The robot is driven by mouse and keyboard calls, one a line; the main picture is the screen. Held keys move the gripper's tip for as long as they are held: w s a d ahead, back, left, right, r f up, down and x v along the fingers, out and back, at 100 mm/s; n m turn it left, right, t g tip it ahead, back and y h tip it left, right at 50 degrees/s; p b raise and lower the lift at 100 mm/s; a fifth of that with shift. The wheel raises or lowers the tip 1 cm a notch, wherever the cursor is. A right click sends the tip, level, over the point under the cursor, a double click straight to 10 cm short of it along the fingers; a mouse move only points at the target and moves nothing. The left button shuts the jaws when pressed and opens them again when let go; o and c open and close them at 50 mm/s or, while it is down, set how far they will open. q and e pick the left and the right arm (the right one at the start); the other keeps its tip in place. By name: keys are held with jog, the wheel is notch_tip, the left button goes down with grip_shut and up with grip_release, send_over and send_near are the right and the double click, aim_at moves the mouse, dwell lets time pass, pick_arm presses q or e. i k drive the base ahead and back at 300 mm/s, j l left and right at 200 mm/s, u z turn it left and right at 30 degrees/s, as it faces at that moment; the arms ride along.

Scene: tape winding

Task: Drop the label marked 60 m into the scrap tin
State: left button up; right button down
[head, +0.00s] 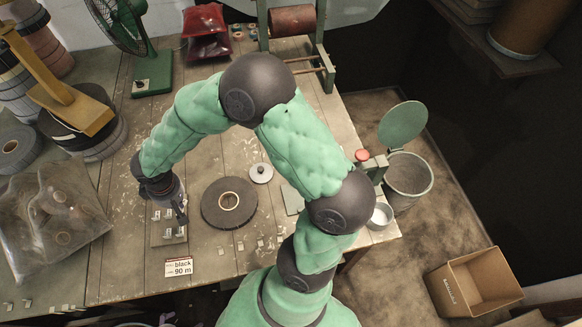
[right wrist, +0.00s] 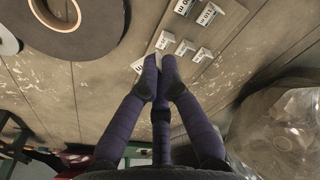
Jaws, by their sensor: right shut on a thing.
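Several small white labels sit on a small board (head: 157,237) on the bench. In the right wrist view, labels stand just beyond the fingertips, among them one at the board's right (right wrist: 203,55) and one farther back (right wrist: 207,15). Their print is too small to read surely, so I cannot tell which is 60 m. My right gripper (head: 182,217) is low over this board. In the right wrist view its fingers (right wrist: 160,68) are closed together at a small pale label (right wrist: 138,65), mostly hidden by them. A small round metal tin (head: 381,215) stands at the bench's right edge. My left gripper is out of view.
A card (head: 180,267) reads "black 90 m". A dark tape roll (head: 230,203) lies right of the board. A bin (head: 408,175) with a raised green lid stands beyond the bench, and a cardboard box (head: 472,283) is on the floor. A clear plastic bag (head: 50,222) lies left.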

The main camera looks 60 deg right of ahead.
aim_at(377, 218)
jog(key=k+l, duration=0.15)
jog(key=k, duration=0.3)
jog(key=k+l+z, duration=0.1)
jog(key=k, duration=0.3)
jog(key=z, duration=1.1)
jog(key=k+l, duration=0.05)
jog(key=l, duration=0.05)
